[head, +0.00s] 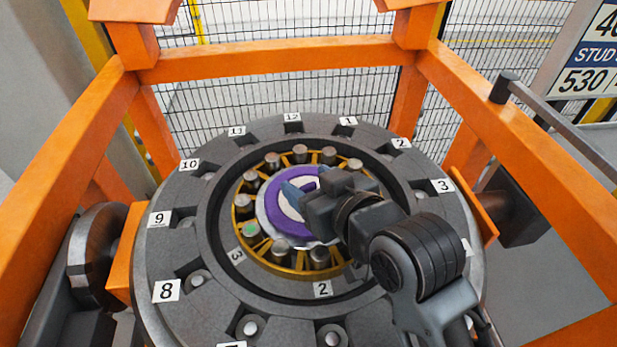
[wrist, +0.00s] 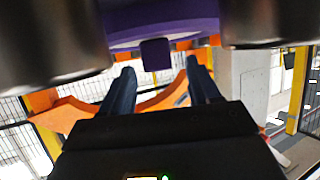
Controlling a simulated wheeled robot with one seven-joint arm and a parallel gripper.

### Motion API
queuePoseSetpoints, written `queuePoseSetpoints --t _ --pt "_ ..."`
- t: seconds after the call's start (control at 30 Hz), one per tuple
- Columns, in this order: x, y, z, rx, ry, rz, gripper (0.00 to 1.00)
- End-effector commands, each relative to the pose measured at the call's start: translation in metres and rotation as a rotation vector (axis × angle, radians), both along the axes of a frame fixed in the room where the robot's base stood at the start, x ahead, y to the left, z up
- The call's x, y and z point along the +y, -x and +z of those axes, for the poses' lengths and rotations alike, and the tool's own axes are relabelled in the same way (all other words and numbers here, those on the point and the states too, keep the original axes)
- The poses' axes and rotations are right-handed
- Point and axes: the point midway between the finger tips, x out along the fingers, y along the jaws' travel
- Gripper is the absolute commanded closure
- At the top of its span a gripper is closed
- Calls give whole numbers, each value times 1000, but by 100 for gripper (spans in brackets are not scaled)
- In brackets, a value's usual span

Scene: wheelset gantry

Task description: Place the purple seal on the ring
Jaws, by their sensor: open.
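The purple seal (head: 275,216) is a round disc with a pale centre. It shows at the middle of the yellow ring of metal rollers (head: 265,262), with my gripper covering its right part. My gripper (head: 294,190) reaches in from the right, its blue fingertips over the seal. In the wrist view, the seal (wrist: 165,22) spans the top with a square purple tab. My open fingers (wrist: 159,68) point toward it, and the tab appears between their tips. Nothing shows clamped between them. I cannot tell whether the seal's underside touches the ring.
A dark round plate (head: 190,245) with numbered slots surrounds the ring. Orange gantry beams (head: 260,58) frame it behind and at both sides. A dark handrail (head: 560,130) and a sign (head: 585,60) stand at the right. Two big metal rollers (wrist: 50,45) flank the tab closely.

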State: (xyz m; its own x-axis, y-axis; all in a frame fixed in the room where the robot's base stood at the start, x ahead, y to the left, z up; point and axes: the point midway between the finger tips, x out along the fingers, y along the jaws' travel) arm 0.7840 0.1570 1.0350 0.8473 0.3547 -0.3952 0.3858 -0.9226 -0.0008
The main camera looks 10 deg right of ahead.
Motion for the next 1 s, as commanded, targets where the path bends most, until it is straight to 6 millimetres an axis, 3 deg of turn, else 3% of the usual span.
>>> queuePoseSetpoints --t 0.3,0.5,1.0 --pt "-25 59 29 -9 -4 -1 39" --pt "-35 83 44 -8 -3 0 39" --pt "-39 92 48 -12 -4 -1 39"
